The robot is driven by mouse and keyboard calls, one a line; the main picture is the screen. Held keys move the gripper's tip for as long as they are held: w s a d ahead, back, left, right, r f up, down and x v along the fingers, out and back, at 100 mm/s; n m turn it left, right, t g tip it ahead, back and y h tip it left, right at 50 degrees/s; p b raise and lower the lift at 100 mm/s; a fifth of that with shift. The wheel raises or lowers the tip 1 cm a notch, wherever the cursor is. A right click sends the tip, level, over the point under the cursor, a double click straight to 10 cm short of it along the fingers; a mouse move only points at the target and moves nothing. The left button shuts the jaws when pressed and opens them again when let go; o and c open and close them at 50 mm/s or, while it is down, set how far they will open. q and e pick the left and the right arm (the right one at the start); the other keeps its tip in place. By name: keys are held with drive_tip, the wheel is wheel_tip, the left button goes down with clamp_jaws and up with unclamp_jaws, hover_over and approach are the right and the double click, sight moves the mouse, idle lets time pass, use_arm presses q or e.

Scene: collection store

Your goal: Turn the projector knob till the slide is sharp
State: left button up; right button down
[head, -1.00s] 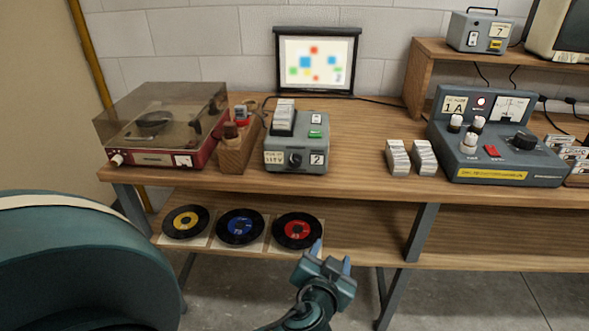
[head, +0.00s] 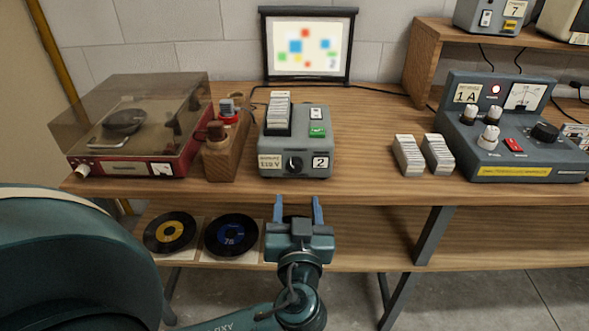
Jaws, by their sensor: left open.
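The projector (head: 310,146) is a grey box on the wooden table, with a tray of slides (head: 279,111) on top. Its dark round knob (head: 295,164) is on the front face, between a voltage label and a "2" plate. The small screen (head: 308,46) at the wall shows blurred coloured squares. My left gripper (head: 297,205) is just below and in front of the table edge, under the knob. Its two blue fingers point up and are apart, with nothing between them. It does not touch the knob. My right gripper is not in view.
A record player (head: 130,128) with a clear lid and a wooden block (head: 226,150) stand left of the projector. Slide stacks (head: 408,155) and a grey control box (head: 515,130) are to the right. Records (head: 170,233) lie on the lower shelf. The table between projector and slide stacks is clear.

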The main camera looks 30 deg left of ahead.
sight(295, 168)
use_arm(q)
drive_tip(key=p+x, duration=0.1)
drive_tip(key=x, duration=0.8)
drive_tip(key=shift+w+a, duration=0.15)
drive_tip(key=shift+a, duration=0.05)
drive_tip(key=shift+w+a+p, duration=0.25)
drive_tip(key=shift+w+p, duration=0.05)
drive_tip(key=shift+w, duration=0.05)
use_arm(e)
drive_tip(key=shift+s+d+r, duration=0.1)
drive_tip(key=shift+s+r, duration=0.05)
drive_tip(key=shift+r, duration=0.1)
use_arm(q)
drive_tip(key=c, duration=1)
drive_tip(key=shift+o, duration=0.2)
drive_tip(key=shift+f+m+b, duration=0.25)
drive_tip(key=shift+m+b, duration=0.35)
drive_tip(key=shift+b, duration=0.1)
drive_tip(key=shift+r+m, duration=0.2)
drive_tip(key=shift+m, duration=1.2)
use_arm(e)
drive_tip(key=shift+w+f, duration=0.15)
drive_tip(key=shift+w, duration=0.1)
use_arm(q)
drive_tip(key=o, duration=1)
drive_tip(key=shift+c, duration=0.2)
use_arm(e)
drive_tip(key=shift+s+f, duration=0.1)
